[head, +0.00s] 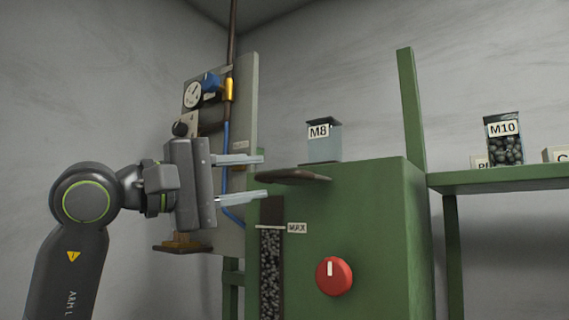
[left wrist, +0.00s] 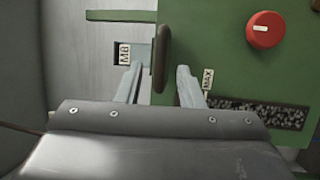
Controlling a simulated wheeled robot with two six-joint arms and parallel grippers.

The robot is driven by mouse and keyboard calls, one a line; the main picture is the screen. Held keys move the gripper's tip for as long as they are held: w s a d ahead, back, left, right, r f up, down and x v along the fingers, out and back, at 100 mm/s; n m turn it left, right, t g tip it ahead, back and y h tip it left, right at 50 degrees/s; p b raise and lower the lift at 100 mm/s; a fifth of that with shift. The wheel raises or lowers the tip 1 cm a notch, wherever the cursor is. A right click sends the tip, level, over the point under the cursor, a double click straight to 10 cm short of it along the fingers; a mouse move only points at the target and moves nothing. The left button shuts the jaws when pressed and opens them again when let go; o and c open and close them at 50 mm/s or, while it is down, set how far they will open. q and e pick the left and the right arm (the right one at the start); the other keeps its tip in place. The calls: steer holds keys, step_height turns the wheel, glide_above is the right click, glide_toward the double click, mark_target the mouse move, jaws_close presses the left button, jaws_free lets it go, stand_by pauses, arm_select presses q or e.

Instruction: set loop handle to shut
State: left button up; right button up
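A flat brown rounded piece (head: 292,177), likely the loop handle, sticks out level from the upper edge of the green machine, above a dark slot. Its loop shape is not clear from here. In the left wrist view it is an upright brown bar (left wrist: 162,58) seen edge-on. My left gripper (head: 265,176) is open, one finger above the brown piece's level and one below. In the left wrist view the fingertips (left wrist: 159,68) lie either side of its near end. Contact cannot be made out. My right gripper is not in view.
The green machine (head: 375,220) carries a red knob (head: 334,276) and a window of dark parts marked MAX (head: 297,228). An M8 box (head: 323,141) stands on top. A panel with a gauge (head: 193,95) and blue handle (head: 211,82) stands behind. An M10 bin (head: 504,140) is on the right shelf.

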mark_target(270, 176)
arm_select(q)
steer(key=p+x, duration=0.2)
steer(key=x, duration=0.4)
steer(key=shift+w+d, duration=0.2)
steer(key=shift+d, duration=0.05)
